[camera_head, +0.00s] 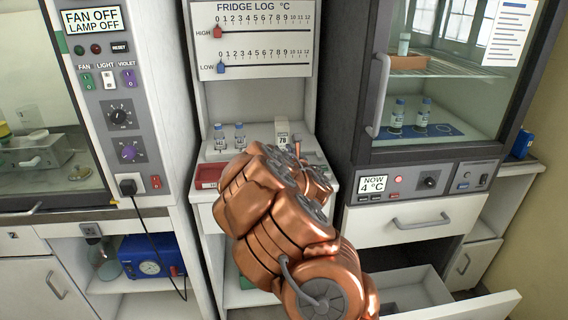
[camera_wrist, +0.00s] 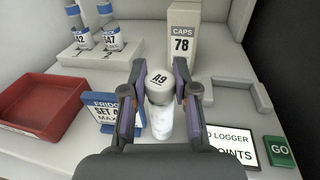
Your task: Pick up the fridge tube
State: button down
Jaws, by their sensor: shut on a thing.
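A small tube with a pale cap marked A9 and a whitish body (camera_wrist: 161,122) stands out in the middle of the wrist view. My gripper (camera_wrist: 159,76) has one finger on each side of it and is shut on it. The tube looks upright over the white counter; I cannot tell whether its base touches. In the head view my copper arm hides the gripper and this tube. Behind the fridge's glass door, two blue-labelled vials (camera_head: 398,114) stand on a blue mat (camera_head: 440,130), and another tube (camera_head: 404,44) stands on the shelf above.
In the wrist view a box marked CAPS 78 (camera_wrist: 181,38) stands just behind the tube. A blue sign (camera_wrist: 112,112) and a red tray (camera_wrist: 35,110) are left; a logger card (camera_wrist: 232,145) and green GO block (camera_wrist: 279,151) are right. An open drawer (camera_head: 410,292) juts out below.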

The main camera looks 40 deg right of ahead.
jog(key=shift+r, duration=0.1)
jog(key=shift+r+b, duration=0.4)
jog(key=shift+r, duration=1.3)
jog(key=w+a+b+v, duration=0.1)
jog(key=a+b+v, duration=0.1)
jog(key=b+v, duration=1)
jog(key=s+a, duration=0.2)
jog(key=s, duration=0.1)
jog(key=shift+a+r, duration=0.2)
jog(key=shift+r, duration=0.1)
